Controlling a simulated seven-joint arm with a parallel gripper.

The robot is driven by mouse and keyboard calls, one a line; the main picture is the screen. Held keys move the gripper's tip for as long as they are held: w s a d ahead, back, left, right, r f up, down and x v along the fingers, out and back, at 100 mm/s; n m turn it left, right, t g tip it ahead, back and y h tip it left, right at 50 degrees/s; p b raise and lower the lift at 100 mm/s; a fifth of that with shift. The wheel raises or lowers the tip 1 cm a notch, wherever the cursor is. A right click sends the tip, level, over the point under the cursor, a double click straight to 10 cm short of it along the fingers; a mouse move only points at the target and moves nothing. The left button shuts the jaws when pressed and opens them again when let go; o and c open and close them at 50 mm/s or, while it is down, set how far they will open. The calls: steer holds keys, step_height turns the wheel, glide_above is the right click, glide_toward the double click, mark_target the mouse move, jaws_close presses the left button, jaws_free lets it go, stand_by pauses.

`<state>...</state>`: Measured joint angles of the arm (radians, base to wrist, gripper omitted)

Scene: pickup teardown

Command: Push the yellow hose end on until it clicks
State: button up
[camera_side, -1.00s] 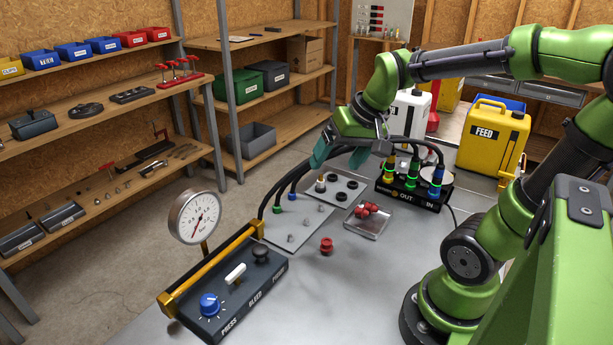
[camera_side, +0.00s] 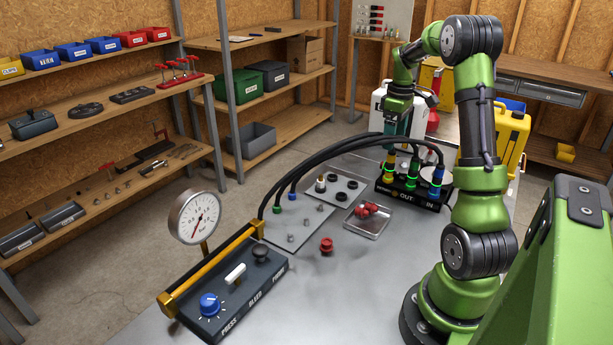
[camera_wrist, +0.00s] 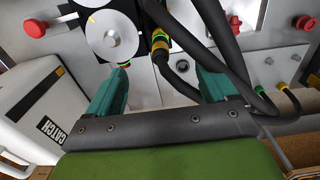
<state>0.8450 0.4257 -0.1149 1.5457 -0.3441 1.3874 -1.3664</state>
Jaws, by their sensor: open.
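The yellow hose end (camera_side: 389,171) stands upright at the left port of the black manifold (camera_side: 412,196), with a green glow at its base. Green and blue hose ends stand beside it, also with green glows. In the wrist view, a yellow-banded hose end (camera_wrist: 160,40) lies ahead of my fingertips, its black hose crossing between them. My gripper (camera_side: 395,130) is above and behind the manifold in the side view, pointing down. In the wrist view my gripper (camera_wrist: 165,75) is open, a finger on each side, apart from the hose end. I cannot tell how fully it is seated.
Black hoses (camera_side: 335,148) arch from the manifold to the panel. A clear tray (camera_side: 367,222) with red caps and a loose red plug (camera_side: 326,246) are in front. The white CATCH container (camera_wrist: 35,110) stands close on the left in the wrist view. A yellow FEED container (camera_side: 507,140) is behind my arm.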

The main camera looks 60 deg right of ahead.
mark_target(390, 164)
steer(key=shift+f, duration=3.45)
jaws_close()
